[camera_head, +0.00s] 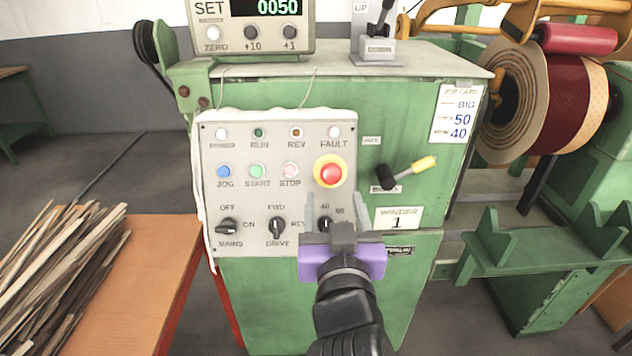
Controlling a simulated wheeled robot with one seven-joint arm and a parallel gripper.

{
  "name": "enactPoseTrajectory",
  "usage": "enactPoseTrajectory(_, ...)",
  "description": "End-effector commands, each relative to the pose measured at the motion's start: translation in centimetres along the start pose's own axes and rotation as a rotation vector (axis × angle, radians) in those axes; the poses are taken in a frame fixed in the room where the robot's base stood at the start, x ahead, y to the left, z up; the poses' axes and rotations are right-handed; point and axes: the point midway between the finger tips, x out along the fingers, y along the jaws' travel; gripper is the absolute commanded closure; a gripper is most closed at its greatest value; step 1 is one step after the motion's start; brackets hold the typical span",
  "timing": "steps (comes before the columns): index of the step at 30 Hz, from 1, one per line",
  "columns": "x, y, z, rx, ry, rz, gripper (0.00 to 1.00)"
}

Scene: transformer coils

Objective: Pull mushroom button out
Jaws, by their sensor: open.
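The red mushroom button (331,174) sits on a yellow round collar at the upper right of the grey control panel (239,196). The panel is fixed to the front of a green machine. My gripper (325,197) is in front of the panel, just below the button in the picture. Its two thin grey fingers point up toward the panel and stand apart, with nothing seen between them. They partly overlap the right rotary switch (325,222). I cannot tell how far the fingertips are from the panel.
A lever with a yellow handle (424,163) sticks out right of the panel. An orange table (155,265) with wooden strips (55,270) stands at the left. Green cradles (540,240) and a large coil roll (515,110) are at the right. A counter display (252,25) stands on top.

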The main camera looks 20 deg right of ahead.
Motion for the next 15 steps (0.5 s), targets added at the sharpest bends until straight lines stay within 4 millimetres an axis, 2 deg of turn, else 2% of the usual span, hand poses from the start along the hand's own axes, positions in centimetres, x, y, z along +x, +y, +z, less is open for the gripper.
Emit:
enactPoseTrajectory(9,4.7,0.0,-0.2,0.0,0.001,0.001,0.42)
enactPoseTrajectory(15,6.7,0.0,-0.1,0.0,0.001,-0.002,0.42)
